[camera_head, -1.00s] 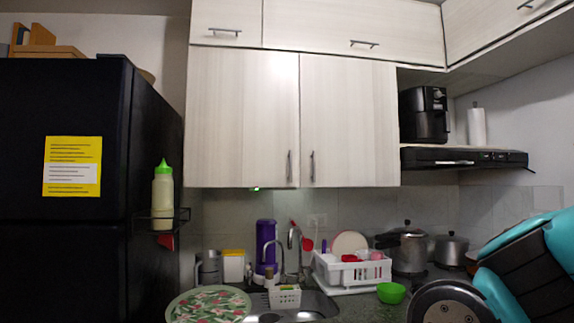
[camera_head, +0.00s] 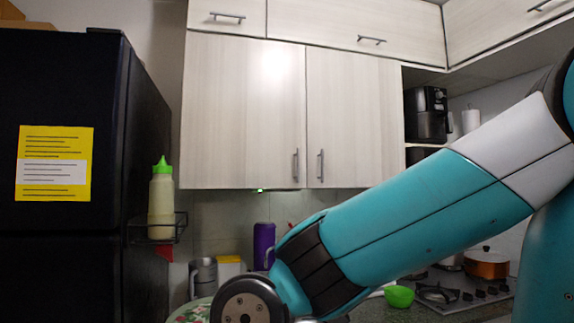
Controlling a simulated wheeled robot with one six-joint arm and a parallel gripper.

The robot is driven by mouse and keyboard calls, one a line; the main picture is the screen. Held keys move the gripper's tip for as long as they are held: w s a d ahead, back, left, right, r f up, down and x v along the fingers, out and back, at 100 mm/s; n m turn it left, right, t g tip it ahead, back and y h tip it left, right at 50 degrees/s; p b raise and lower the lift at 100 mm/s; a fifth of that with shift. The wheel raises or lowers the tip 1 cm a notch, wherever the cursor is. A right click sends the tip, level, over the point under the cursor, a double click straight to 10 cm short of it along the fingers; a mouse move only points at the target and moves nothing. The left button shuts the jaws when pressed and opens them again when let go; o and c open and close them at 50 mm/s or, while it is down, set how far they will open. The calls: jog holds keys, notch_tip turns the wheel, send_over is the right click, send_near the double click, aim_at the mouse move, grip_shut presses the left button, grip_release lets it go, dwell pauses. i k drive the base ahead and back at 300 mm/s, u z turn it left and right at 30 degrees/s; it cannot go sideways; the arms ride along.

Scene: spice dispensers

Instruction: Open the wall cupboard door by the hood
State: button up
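The wall cupboard has two pale wood doors, both shut. The right door (camera_head: 352,120), on the side of the hood, has a vertical metal handle (camera_head: 321,165) low near its left edge. The left door (camera_head: 245,110) has a matching handle (camera_head: 295,165) close beside it. My teal and white arm reaches in from the right, below and in front of the right door's lower right corner. Its wrist is at the bottom of the picture, below the doors. My gripper's fingers are out of view. The hood is mostly or wholly hidden behind my arm.
A black fridge (camera_head: 70,120) fills the left side, with a rack holding a green-capped bottle (camera_head: 161,205). Higher cupboards (camera_head: 355,20) are shut above. A black appliance (camera_head: 426,115) stands right of the doors. A green bowl (camera_head: 398,296) and an orange pot (camera_head: 487,264) are below.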

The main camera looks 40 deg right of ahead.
aim_at(355, 135)
jog(key=z, duration=0.4)
jog(key=i, duration=0.95)
jog(key=z, duration=0.7)
